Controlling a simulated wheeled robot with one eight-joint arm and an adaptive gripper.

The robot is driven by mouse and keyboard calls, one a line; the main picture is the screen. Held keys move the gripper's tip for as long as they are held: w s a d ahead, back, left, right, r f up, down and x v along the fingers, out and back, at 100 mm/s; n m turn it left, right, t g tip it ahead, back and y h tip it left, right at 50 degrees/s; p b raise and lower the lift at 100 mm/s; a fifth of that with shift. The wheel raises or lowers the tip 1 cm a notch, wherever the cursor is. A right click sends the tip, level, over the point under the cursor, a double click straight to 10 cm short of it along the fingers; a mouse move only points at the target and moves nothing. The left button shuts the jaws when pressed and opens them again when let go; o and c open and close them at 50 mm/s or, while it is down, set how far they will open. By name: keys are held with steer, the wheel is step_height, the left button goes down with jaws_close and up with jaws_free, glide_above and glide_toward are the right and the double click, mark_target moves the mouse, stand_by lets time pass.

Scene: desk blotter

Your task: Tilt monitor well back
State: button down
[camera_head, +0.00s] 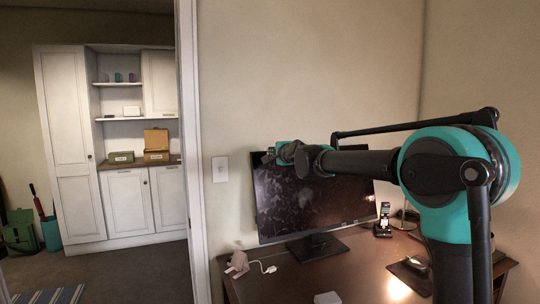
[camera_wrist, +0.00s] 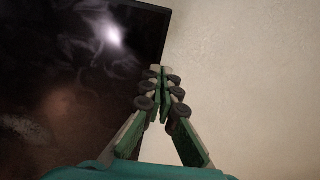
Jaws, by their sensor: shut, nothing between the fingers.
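The monitor (camera_head: 305,204) stands on the desk on a dark stand, its black glossy screen facing my camera. My arm crosses in front of its upper part and hides some of the top edge. My gripper (camera_head: 268,156) is at the monitor's upper left corner in the head view. In the wrist view, my gripper (camera_wrist: 160,74) is shut with its fingers together and empty. Its tips lie over the right-hand edge of the dark monitor screen (camera_wrist: 70,75), with pale wall beyond. I cannot tell whether the fingertips touch the monitor.
The brown desk (camera_head: 345,275) has free surface in front of the stand. A phone on a dock (camera_head: 383,220) stands right of the monitor. A pinkish object with a white cable (camera_head: 238,264) lies at the left. A dark pad (camera_head: 408,277) lies at the right.

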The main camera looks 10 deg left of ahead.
steer(key=r+v, duration=0.2)
steer(key=v, duration=0.9)
steer(key=s+d+f+n+g+h, duration=0.15)
steer(key=s+d+f, duration=0.25)
steer(key=d+f, duration=0.4)
steer(key=s+d+f+n+g+h, duration=0.1)
steer(key=s+d+f+n+h, duration=0.2)
steer(key=d+f, duration=0.55)
steer(key=s+d+f+n+g+h, duration=0.1)
steer(key=s+d+f+n+g, duration=0.15)
steer(key=s+d+f, duration=0.6)
steer(key=s+d+f+n+g+h, duration=0.2)
steer(key=s+d+f, duration=0.5)
steer(key=s+f, duration=0.2)
steer(key=s+d+f+n+g+h, duration=0.1)
steer(key=s+d+f+g+h, duration=0.1)
steer(key=s+d+f, duration=0.5)
steer(key=s+f, duration=0.3)
steer(key=f, duration=0.3)
steer(key=shift+n, duration=0.4)
